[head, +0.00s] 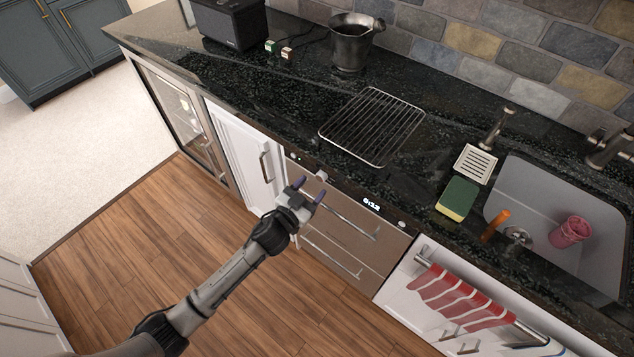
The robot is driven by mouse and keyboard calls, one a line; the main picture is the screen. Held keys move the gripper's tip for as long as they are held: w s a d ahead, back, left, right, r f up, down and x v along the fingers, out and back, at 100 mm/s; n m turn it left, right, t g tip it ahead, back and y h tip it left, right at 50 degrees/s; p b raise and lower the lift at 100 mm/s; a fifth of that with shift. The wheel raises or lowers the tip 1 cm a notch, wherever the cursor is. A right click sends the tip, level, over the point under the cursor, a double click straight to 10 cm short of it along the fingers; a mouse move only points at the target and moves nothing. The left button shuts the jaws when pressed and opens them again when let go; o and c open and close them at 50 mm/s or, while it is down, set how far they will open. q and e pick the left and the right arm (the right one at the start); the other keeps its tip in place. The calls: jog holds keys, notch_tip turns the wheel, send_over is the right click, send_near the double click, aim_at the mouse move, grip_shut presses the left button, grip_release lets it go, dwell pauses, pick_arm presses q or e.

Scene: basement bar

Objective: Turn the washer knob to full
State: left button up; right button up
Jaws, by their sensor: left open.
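The washer (330,247) is a stainless steel front-panel unit built in under the dark counter. Its top strip has a small lit display (371,205) and a green light near its left end. A small pale knob-like part (322,175) shows on that strip just beyond my left gripper; its setting is too small to read. My left gripper (310,190) is open and empty, in front of the washer's upper left part, with its fingers pointing toward the strip. Whether it touches the front, I cannot tell. My right gripper is out of view.
Long bar handles (350,223) stick out from the washer front. A white cabinet door (238,147) with a handle is to the left. A red striped towel (460,297) hangs at the right. A wire rack (372,126) lies on the counter above. The wooden floor (190,235) is clear.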

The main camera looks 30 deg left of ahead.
aim_at(320, 179)
pick_arm(q)
jog(key=shift+w+d, duration=0.2)
jog(key=shift+w, duration=1.45)
jog(key=shift+c, duration=0.4)
jog(key=c, duration=0.9)
jog(key=shift+o, duration=0.2)
